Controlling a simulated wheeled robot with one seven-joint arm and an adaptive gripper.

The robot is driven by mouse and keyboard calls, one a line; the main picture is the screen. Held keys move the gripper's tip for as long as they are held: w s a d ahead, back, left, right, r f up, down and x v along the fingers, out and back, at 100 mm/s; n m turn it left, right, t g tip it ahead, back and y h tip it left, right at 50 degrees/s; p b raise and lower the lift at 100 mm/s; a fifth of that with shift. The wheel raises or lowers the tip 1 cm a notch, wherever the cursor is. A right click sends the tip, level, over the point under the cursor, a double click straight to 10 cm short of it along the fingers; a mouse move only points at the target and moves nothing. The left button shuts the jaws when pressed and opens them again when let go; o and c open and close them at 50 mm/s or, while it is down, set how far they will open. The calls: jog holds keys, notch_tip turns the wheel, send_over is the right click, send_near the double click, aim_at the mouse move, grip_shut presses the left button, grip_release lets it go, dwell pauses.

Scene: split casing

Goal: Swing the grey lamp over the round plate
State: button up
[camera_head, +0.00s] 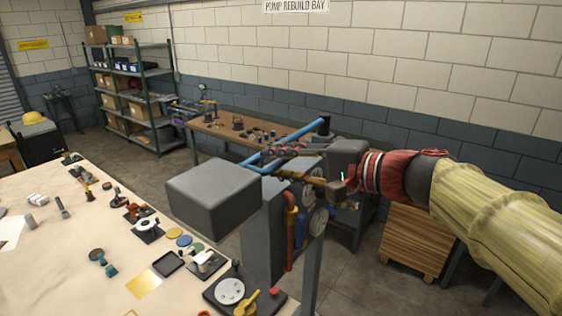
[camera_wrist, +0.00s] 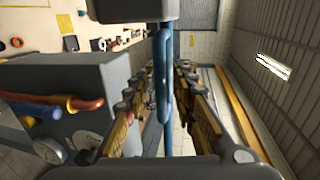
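The grey lamp (camera_head: 212,193) is a box-shaped head hanging over the bench's right edge, on blue bars (camera_head: 302,135) that run back to a dark joint. Its underside is hidden in the head view. A grey block, seemingly the lamp head (camera_wrist: 135,9), shows at the top of the wrist view. The round plate (camera_head: 230,291) is pale with dark holes, in a dark square base at the bench's near right corner. My gripper (camera_head: 268,165) is beside the lamp. In the wrist view its fingers (camera_wrist: 165,75) are apart, either side of a blue bar (camera_wrist: 162,95); contact is unclear.
A grey cabinet (camera_head: 262,235) with pipes and gauges stands below my gripper, close beside it in the wrist view (camera_wrist: 75,85). The bench (camera_head: 60,280) carries several small parts and a yellow-handled item (camera_head: 246,304) by the plate. A wooden crate (camera_head: 415,245) stands behind.

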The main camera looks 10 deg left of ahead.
jog(key=shift+c, duration=1.2)
jog(key=c, duration=0.4)
